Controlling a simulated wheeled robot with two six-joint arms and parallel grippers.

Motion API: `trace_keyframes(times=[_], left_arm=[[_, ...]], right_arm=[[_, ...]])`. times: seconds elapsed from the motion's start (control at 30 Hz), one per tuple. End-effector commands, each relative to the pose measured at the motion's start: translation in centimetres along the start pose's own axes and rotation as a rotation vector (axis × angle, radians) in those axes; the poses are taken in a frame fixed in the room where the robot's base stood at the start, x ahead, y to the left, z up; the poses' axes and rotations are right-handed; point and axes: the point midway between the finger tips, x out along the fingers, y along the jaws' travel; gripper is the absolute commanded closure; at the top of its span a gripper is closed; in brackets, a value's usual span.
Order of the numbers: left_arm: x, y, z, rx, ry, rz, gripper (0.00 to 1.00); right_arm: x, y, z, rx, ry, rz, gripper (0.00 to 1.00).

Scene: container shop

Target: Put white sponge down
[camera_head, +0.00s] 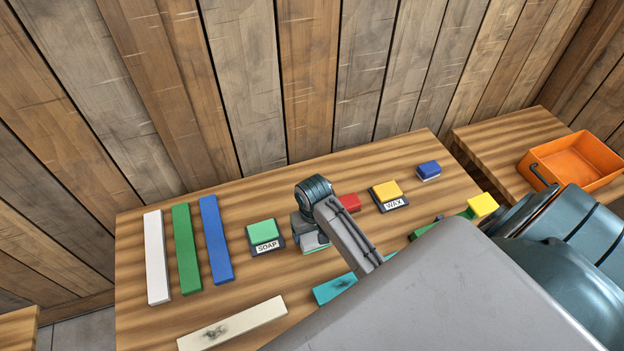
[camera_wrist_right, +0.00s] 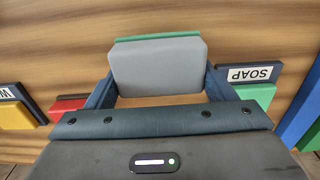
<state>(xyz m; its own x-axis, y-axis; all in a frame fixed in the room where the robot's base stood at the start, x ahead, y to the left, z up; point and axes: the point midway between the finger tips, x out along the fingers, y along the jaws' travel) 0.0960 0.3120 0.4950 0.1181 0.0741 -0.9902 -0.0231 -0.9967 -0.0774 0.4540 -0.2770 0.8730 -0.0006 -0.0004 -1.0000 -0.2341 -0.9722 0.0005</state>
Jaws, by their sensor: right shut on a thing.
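My right gripper (camera_wrist_right: 160,88) is shut on the white sponge (camera_wrist_right: 158,65), a pale grey-white block with a green strip along its far edge. In the wrist view a finger stands on each side of it. In the head view the right gripper (camera_head: 309,222) points down over the table, right of the SOAP holder (camera_head: 266,246). Pale and green parts show below it, mostly hidden by the wrist. I cannot tell whether the sponge touches the table (camera_head: 137,325). My left gripper is out of view.
A green block sits in the SOAP holder; a yellow block sits by the WAX holder (camera_head: 394,204). A red block (camera_head: 350,203) is close right of the gripper. White, green and blue bars (camera_head: 216,240) lie left. An orange crate (camera_head: 572,163) stands on the right table.

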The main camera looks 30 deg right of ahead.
Motion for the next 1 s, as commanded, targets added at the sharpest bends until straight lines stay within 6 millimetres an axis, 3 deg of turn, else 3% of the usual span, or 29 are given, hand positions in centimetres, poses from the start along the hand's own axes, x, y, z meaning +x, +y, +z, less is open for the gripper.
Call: trace_keyframes(times=[0.03,0.3,0.67,0.7,0.8,1.0], left_arm=[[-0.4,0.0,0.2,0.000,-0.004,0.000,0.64],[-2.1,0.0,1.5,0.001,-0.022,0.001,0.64],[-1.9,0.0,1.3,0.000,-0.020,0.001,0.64],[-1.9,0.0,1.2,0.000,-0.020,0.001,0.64],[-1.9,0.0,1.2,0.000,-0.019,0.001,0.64],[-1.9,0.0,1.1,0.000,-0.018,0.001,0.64]], right_arm=[[-0.2,-0.2,-0.7,0.000,0.000,0.000,0.41],[3.2,-0.1,-0.5,0.000,-0.002,0.000,0.41],[3.8,-0.1,-0.5,0.000,-0.001,0.000,0.41],[3.8,-0.1,-0.5,0.000,0.000,0.000,0.19],[3.8,-0.1,-0.5,0.000,0.000,0.000,0.01],[3.8,-0.1,-0.5,0.000,0.000,0.000,0.01]])
